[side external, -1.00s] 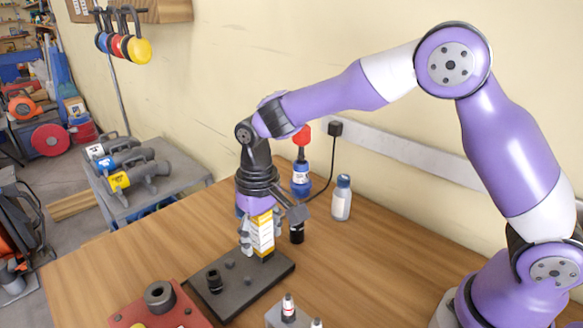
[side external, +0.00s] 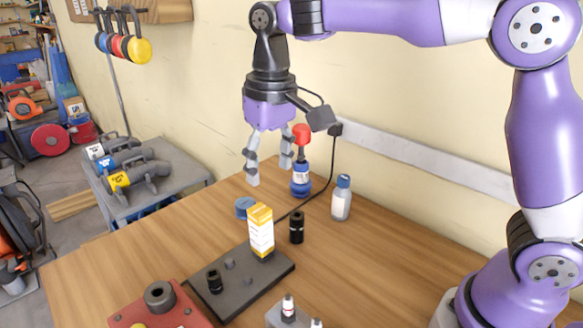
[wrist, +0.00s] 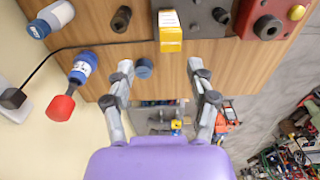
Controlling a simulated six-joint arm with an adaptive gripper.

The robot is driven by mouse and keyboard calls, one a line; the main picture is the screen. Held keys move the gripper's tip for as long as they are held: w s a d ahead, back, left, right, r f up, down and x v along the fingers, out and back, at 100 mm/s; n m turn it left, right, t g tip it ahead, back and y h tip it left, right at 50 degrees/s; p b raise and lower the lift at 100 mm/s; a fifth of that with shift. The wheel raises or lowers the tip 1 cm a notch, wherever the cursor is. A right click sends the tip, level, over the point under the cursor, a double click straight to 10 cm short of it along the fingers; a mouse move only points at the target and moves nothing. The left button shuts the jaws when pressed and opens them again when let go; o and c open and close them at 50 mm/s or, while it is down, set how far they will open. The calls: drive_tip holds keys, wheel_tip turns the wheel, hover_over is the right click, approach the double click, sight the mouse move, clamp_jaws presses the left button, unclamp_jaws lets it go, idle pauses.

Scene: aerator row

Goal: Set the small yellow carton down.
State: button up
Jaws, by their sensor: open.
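The small yellow carton (side external: 260,233), yellow and white, stands upright on the far end of the dark grey plate (side external: 240,287) on the wooden table. The carton also shows in the wrist view (wrist: 170,32), at the top centre. My gripper (side external: 269,177) is open and empty, raised above and behind the carton, clear of it. In the wrist view both fingers (wrist: 164,90) are spread with nothing between them, and the carton lies beyond their tips.
A black cylinder (side external: 297,227) stands right of the carton, and a blue cap (side external: 244,206) lies behind it. A blue bottle with a red top (side external: 301,170) and a white bottle (side external: 341,198) stand near the wall. A red block (side external: 165,305) is at the front.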

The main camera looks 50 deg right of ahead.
drive_tip(key=s+d+t, duration=0.2)
drive_tip(key=s+d, duration=0.2)
drive_tip(key=s, duration=0.3)
drive_tip(key=s+d+f+t, duration=0.1)
drive_tip(key=s+d+t, duration=0.2)
drive_tip(key=s+d, duration=0.2)
drive_tip(key=shift+s+d+f, duration=0.2)
drive_tip(key=shift+s, duration=0.75)
